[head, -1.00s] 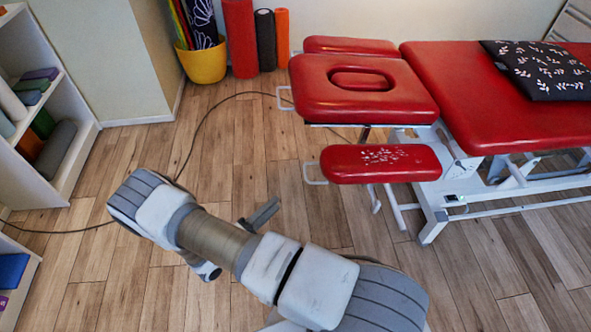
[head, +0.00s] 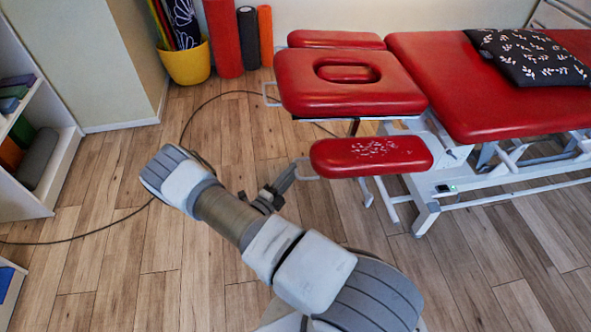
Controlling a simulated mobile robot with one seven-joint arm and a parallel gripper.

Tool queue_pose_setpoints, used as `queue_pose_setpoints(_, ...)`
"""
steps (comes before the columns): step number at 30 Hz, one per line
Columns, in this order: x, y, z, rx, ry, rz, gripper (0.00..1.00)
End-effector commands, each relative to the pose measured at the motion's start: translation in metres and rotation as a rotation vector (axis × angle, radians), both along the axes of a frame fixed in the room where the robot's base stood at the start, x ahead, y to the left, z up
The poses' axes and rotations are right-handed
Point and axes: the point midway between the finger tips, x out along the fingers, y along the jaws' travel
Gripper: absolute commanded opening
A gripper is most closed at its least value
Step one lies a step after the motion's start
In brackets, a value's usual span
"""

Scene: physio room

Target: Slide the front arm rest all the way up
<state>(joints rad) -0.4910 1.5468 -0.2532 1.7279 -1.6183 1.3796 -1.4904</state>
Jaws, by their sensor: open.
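The near arm rest (head: 375,163), a red pad with worn pale patches, sits at the front side of the treatment table, lower than the face-hole headrest (head: 300,95). A pale wire loop handle (head: 304,169) sticks out from its left end. My gripper (head: 290,175) is open and its fingertips are at the left side of this handle. My arm hides part of the gripper. I cannot tell whether the fingers touch the handle or sit around it.
A matching far arm rest (head: 335,39) is behind the headrest. A patterned black pillow (head: 530,57) lies on the red table top (head: 455,85). A yellow bin (head: 187,63) and upright rolls stand at the wall. A cable (head: 150,203) crosses the wooden floor. Shelves are at left.

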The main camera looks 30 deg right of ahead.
Motion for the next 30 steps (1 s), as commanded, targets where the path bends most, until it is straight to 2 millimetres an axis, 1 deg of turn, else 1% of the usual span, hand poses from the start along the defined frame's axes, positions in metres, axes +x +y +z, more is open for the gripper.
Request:
queue_pose_setpoints(1,0.004,-0.007,-0.001,0.0,-0.001,-0.002,0.42)
queue_pose_setpoints(3,0.008,-0.015,0.0,0.0,-0.001,-0.002,0.42)
queue_pose_setpoints(6,0.012,-0.021,0.001,0.0,-0.001,0.0,0.42)
queue_pose_setpoints(10,0.014,-0.025,0.002,0.0,-0.001,0.0,0.42)
queue_pose_setpoints(17,0.014,-0.025,0.002,0.0,-0.001,0.0,0.42)
queue_pose_setpoints(18,0.014,-0.025,0.002,0.0,-0.001,0.0,0.35)
queue_pose_setpoints(24,0.014,-0.025,0.002,0.0,-0.001,0.0,0.0)
queue_pose_setpoints(30,0.014,-0.025,0.002,0.0,-0.001,0.0,0.0)
